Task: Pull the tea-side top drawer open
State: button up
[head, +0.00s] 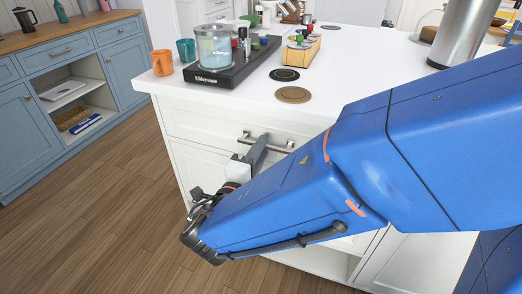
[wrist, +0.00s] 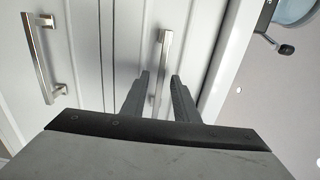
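The white island's top drawer (head: 200,127) sits below the countertop and looks shut. Its bar handle (head: 281,147) is partly covered by my gripper in the head view. My gripper (head: 262,140) reaches that handle from the front. In the wrist view the drawer handle (wrist: 164,50) runs upright between the two dark fingertips of my gripper (wrist: 160,76). The fingers are open, with a gap visible on each side of the bar. I cannot tell how deep the bar sits between them.
The countertop (head: 230,93) holds a black appliance (head: 215,72), orange mug (head: 162,62), teal mug (head: 186,50), wooden pod holder (head: 297,55) and round coasters (head: 293,95). A second handle (wrist: 43,60) shows at left in the wrist view. Wooden floor (head: 95,190) is clear at left.

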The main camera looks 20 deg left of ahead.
jog(key=shift+w, duration=0.15)
grip_shut()
dwell(1.4)
